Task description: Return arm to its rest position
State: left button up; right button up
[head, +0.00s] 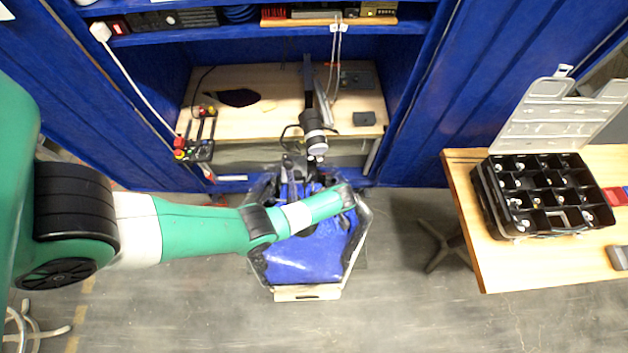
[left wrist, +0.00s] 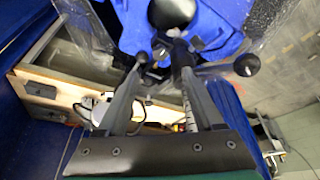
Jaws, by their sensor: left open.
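My left arm (head: 205,228) reaches in from the left, stretched across the blue hexagonal tank (head: 300,258) with clear, shiny edges. In the head view, my left gripper is hard to make out among dark parts at the tank's back edge. In the left wrist view, my left gripper (left wrist: 161,62) has its two fingers apart, with the tips close to small black fittings (left wrist: 180,42) on the blue tank (left wrist: 212,25). I cannot tell whether the fingers touch them. Nothing is clearly held. My right gripper is in neither view.
A blue cabinet with a wooden work surface (head: 270,85) stands behind the tank. A grey-and-black device (head: 316,128) juts from it toward the tank. At right, a wooden table (head: 500,265) bears an open black compartment case (head: 480,205). Grey floor (head: 400,290) lies clear in front.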

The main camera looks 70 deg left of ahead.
pick_arm(q)
jog(key=shift+v, duration=1.35)
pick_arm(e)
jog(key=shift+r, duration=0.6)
